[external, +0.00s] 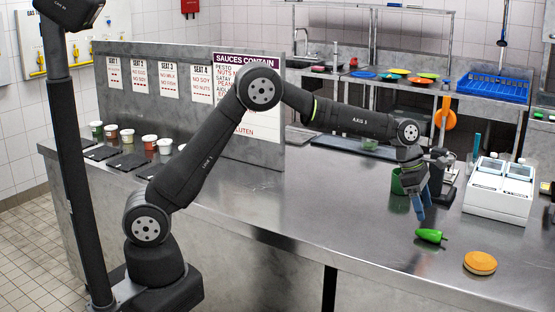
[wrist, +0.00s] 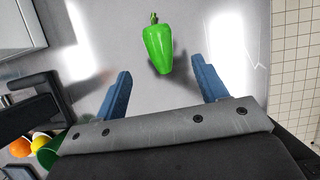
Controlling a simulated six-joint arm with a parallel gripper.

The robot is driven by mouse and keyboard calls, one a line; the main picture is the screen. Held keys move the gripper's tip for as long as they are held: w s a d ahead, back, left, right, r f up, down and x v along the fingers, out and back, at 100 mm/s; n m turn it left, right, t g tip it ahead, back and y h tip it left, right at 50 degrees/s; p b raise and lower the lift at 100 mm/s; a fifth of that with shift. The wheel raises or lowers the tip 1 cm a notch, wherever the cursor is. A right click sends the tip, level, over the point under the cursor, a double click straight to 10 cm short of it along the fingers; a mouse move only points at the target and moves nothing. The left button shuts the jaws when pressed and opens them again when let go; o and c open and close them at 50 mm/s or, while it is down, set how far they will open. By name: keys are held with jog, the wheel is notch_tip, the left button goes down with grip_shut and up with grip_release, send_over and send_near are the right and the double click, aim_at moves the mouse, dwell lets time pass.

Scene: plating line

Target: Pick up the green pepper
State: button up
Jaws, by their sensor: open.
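A green pepper (external: 431,235) lies on the steel counter toward the right in the external view. In the wrist view the green pepper (wrist: 158,48) lies ahead of the fingers, its stem pointing away from them. My gripper (external: 420,212) points down just above and to the left of the pepper in the external view. In the wrist view my gripper (wrist: 163,82) has its two blue fingers spread wide with nothing between them. The pepper is roughly centred between the fingers, beyond their tips. The gripper and the pepper appear apart.
An orange round item (external: 480,262) lies on the counter right of the pepper. A white two-lid box (external: 498,203) stands behind it. A green container (external: 399,182) stands behind my gripper. In the wrist view orange and yellow items (wrist: 21,147) sit at lower left. The counter around the pepper is clear.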

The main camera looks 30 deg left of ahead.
aim_at(428, 229)
jog(key=x, duration=0.7)
jog(key=shift+w+f, duration=0.1)
jog(key=shift+f, duration=0.3)
jog(key=c, duration=1.1)
